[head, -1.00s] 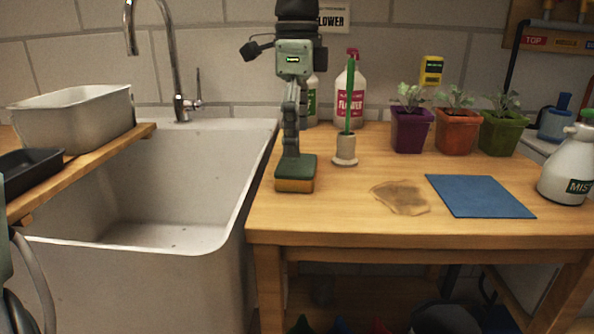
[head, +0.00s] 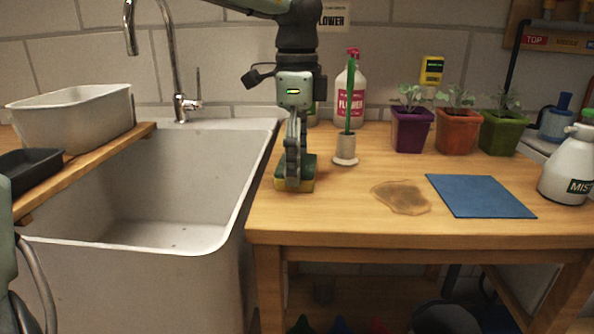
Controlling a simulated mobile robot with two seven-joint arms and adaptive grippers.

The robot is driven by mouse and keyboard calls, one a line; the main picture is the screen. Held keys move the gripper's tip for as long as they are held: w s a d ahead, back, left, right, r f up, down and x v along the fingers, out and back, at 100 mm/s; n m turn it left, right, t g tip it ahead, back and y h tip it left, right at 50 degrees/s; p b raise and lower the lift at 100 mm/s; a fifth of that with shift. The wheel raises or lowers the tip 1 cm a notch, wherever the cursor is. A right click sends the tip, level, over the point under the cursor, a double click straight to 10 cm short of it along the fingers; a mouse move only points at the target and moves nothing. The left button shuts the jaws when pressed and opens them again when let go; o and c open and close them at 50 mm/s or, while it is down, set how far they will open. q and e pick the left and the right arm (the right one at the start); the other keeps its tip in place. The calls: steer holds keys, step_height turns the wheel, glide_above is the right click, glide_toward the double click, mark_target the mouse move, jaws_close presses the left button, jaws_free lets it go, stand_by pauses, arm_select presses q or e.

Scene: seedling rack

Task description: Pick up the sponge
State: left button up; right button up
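The sponge (head: 309,172), green on top and yellow below, lies on the wooden table near its left edge, beside the sink. My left gripper (head: 296,168) points straight down over it. The near finger overlaps the front of the sponge; the far finger is mostly hidden behind it. The gripper is seen nearly edge-on, so I cannot tell whether the fingers press on the sponge or stand apart from it. The sponge appears to rest on the table. My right gripper is not in view.
A brown stain (head: 402,197) and a blue mat (head: 481,196) lie farther right. Behind are a spray bottle (head: 350,100) and potted seedlings (head: 458,133). The sink (head: 150,190) is left.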

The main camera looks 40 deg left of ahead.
arm_select(q)
steer(key=shift+r, duration=0.4)
step_height(320, 180, up, 4)
steer(key=shift+s+f, duration=0.15)
steer(key=s+a+r, duration=0.3)
steer(key=s+r, duration=0.3)
steer(key=s, duration=0.5)
steer(key=shift+r+b, duration=0.2)
steer(key=shift+b, duration=0.15)
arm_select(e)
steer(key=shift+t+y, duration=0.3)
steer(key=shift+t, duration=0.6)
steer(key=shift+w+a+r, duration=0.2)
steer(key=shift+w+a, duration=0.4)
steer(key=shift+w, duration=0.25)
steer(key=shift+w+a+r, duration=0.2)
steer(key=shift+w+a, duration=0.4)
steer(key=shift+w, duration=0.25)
arm_select(q)
steer(key=shift+o, duration=0.6)
